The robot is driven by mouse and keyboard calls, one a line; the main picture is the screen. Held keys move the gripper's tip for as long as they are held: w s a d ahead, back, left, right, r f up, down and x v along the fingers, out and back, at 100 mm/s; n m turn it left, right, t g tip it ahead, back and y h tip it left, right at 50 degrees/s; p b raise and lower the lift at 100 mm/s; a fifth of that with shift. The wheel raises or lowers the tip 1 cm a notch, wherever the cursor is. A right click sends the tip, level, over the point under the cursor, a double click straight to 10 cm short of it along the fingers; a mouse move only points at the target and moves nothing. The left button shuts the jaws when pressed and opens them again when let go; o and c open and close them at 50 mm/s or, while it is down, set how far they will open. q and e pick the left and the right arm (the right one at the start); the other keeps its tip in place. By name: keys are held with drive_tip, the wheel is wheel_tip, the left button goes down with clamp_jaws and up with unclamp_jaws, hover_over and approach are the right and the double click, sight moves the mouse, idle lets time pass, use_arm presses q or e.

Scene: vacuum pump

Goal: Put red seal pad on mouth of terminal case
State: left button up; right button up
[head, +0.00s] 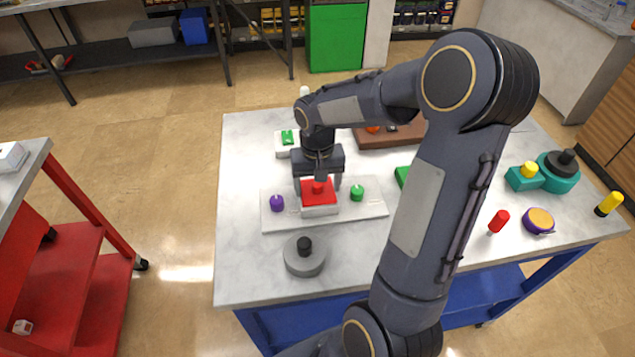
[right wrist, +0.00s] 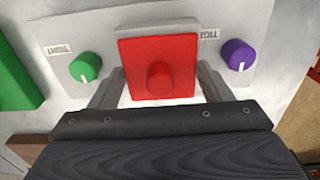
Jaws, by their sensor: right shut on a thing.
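The red seal pad (head: 311,195), a flat red square with a round red knob, also shows in the right wrist view (right wrist: 158,52). It is at the top of a white block, which looks like the terminal case (head: 319,211), on a pale fixture plate (head: 370,208). I cannot tell whether pad and case fully touch. My right gripper (head: 319,189) points down over the plate and is shut on the red pad, one finger on each side. The case's mouth is hidden by the pad. My left gripper is out of view.
A purple knob (head: 277,203) and a green knob (head: 357,192) flank the block. A grey round part (head: 304,257) stands in front. A teal pump part (head: 558,172), a red-capped piece (head: 498,221) and a purple-orange disc (head: 540,220) lie right.

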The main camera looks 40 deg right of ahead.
sight(317, 184)
drive_tip(key=shift+f, duration=0.1)
drive_tip(key=o, duration=0.9)
drive_tip(key=shift+o, duration=0.2)
wheel_tip(317, 184, up, 12)
drive_tip(key=s+a+f+n+t+y, duration=0.2)
drive_tip(key=s+a+n+t+y, duration=0.1)
drive_tip(key=s+a, duration=1)
drive_tip(key=s+n+t, duration=0.1)
drive_tip(key=s+t, duration=0.1)
drive_tip(key=s, duration=0.1)
drive_tip(key=shift+s+t+y, duration=0.2)
drive_tip(key=shift+t+y, duration=0.1)
drive_tip(key=shift+y, duration=0.1)
drive_tip(key=shift+f, duration=0.1)
